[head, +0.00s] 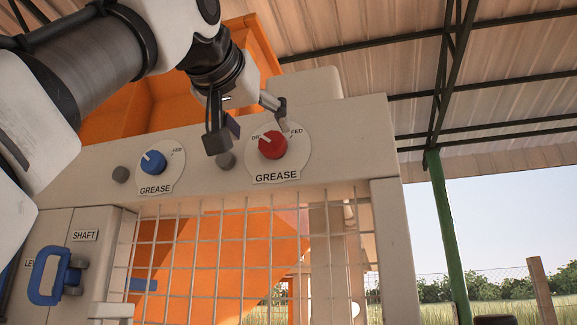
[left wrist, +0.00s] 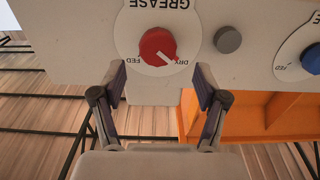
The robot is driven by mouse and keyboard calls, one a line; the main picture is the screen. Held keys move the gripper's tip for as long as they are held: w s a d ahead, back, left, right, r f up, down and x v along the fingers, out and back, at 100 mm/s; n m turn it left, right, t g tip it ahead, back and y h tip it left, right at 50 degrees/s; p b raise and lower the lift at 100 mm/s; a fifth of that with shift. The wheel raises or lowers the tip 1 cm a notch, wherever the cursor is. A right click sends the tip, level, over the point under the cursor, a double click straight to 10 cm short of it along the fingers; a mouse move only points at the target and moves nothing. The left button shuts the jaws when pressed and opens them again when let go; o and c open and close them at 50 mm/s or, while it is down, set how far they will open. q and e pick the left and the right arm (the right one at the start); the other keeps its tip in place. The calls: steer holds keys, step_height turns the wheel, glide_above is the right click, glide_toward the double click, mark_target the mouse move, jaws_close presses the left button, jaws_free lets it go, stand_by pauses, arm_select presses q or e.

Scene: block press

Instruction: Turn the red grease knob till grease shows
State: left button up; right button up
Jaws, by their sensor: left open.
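The red grease knob (head: 272,145) sits on a round white dial (head: 291,170) marked GREASE, on the beige machine panel. Its white pointer is turned toward the DRY mark, with FED on the other side. The knob also shows in the left wrist view (left wrist: 158,46), upside down, pointer toward DRY. My left gripper (head: 249,122) is open and empty just above and in front of the dial. In the left wrist view its fingers (left wrist: 160,84) stand apart on either side below the knob, not touching it. My right gripper is out of view.
A blue knob (head: 153,162) on a similar GREASE dial is to the left. Grey round buttons (head: 121,174) sit on the panel. Below are a wire grille and a blue handle (head: 45,279) near a SHAFT label. An orange hopper (head: 256,50) rises behind the panel.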

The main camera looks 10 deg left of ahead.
mark_target(271, 139)
arm_select(q)
steer(key=shift+w+d+r+p, duration=0.1)
steer(key=shift+w+r+p, duration=0.25)
steer(key=shift+r+p, duration=0.35)
steer(key=w, duration=0.1)
steer(key=w+f+p, duration=0.1)
steer(key=w, duration=0.3)
steer(key=shift+w+d+f, duration=0.2)
steer(key=shift+d, duration=0.1)
steer(key=shift+w+a+f, duration=0.1)
steer(key=shift+w, duration=0.05)
steer(key=shift+s+a, duration=0.1)
steer(key=shift+s, duration=0.15)
steer(key=shift+s+r, duration=0.2)
steer(key=shift+s, duration=0.15)
steer(key=c, duration=0.3)
steer(key=shift+s, duration=0.25)
steer(key=c, duration=0.8)
steer(key=shift+c, duration=0.2)
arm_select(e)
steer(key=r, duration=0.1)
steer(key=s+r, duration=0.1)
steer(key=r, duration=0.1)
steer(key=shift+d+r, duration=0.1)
